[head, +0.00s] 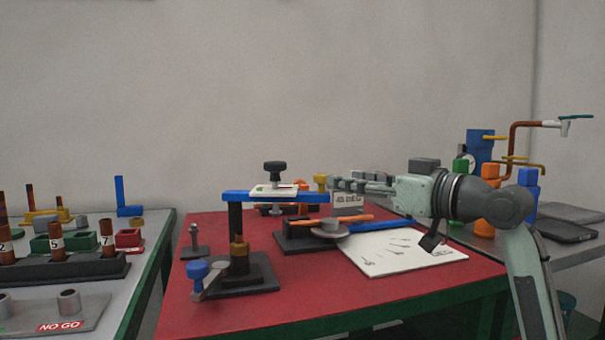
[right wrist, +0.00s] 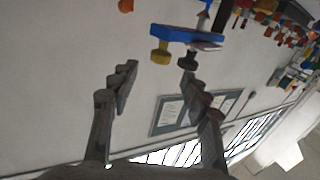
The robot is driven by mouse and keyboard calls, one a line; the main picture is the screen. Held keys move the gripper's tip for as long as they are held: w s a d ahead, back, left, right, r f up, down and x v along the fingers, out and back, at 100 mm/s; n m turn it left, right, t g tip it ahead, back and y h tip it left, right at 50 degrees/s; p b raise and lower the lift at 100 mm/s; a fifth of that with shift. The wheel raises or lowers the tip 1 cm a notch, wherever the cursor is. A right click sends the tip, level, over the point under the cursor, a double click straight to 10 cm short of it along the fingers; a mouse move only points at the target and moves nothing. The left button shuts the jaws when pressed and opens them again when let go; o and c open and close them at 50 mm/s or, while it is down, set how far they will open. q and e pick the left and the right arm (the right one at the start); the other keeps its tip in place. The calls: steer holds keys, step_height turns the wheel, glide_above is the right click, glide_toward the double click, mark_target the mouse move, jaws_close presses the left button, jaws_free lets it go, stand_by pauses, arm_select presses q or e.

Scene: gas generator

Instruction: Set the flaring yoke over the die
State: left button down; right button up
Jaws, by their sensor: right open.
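A blue crossbar (head: 235,196), which looks like the yoke, lies level at the top of a dark post (head: 236,222) over the red table. A black knob (head: 275,168) and a pale plate (head: 265,191) show at its middle. I cannot tell whether they belong to it. My right gripper (head: 345,179) is open and empty, pointing left, near a yellow knob (head: 320,181). I cannot make out the die for certain. My left gripper is out of view.
A blue-handled clamp (head: 197,271) stands at the red table's (head: 315,292) front left. An orange rod (head: 340,219) and white sheet (head: 385,256) lie below my right arm. Copper piping (head: 512,140) rises at right.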

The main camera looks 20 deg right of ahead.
mark_target(322, 175)
steer(key=shift+x, duration=3.8)
steer(key=shift+r, duration=0.1)
jaws_close()
